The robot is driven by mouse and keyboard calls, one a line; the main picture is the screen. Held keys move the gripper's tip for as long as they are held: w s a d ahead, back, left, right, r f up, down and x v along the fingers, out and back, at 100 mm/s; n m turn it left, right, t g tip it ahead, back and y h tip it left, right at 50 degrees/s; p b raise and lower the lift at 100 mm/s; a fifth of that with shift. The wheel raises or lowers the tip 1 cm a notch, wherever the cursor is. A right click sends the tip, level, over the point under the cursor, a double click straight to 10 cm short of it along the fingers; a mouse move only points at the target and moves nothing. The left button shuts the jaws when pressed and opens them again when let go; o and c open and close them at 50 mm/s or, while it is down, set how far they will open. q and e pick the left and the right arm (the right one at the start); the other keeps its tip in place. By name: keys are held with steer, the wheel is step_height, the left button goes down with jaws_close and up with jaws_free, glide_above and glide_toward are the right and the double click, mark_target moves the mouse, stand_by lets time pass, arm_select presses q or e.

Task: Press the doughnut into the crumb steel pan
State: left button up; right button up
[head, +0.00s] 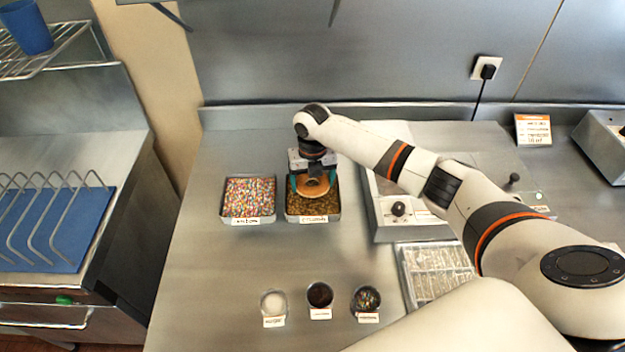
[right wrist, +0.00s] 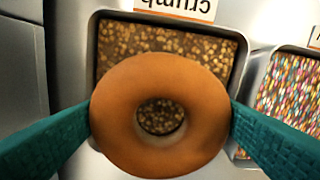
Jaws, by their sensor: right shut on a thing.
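The doughnut (right wrist: 188,133) is a plain golden-brown ring. My right gripper (head: 313,184) is shut on it, with a teal finger on each side, as the right wrist view (right wrist: 160,118) also shows. The crumb steel pan (head: 314,215) is full of brown crumbs and has a label on its front. The doughnut is over the pan and hides part of the crumbs in the right wrist view, where the pan (right wrist: 242,62) also shows. I cannot tell whether the doughnut touches the crumbs. My left gripper is not in view.
A pan of coloured sprinkles (head: 249,197) stands close on the left. Several small bowls, one with white contents (head: 273,301), stand near the front. A grey machine (head: 385,233) and a wire-racked tray (head: 403,250) are on the right. The counter's left front is clear.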

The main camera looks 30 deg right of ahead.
steer(key=shift+r+p, duration=0.7)
steer(key=shift+r, duration=0.25)
steer(key=shift+r, duration=0.1)
step_height(320, 180, up, 4)
steer(key=p, duration=0.3)
steer(key=shift+p, duration=0.4)
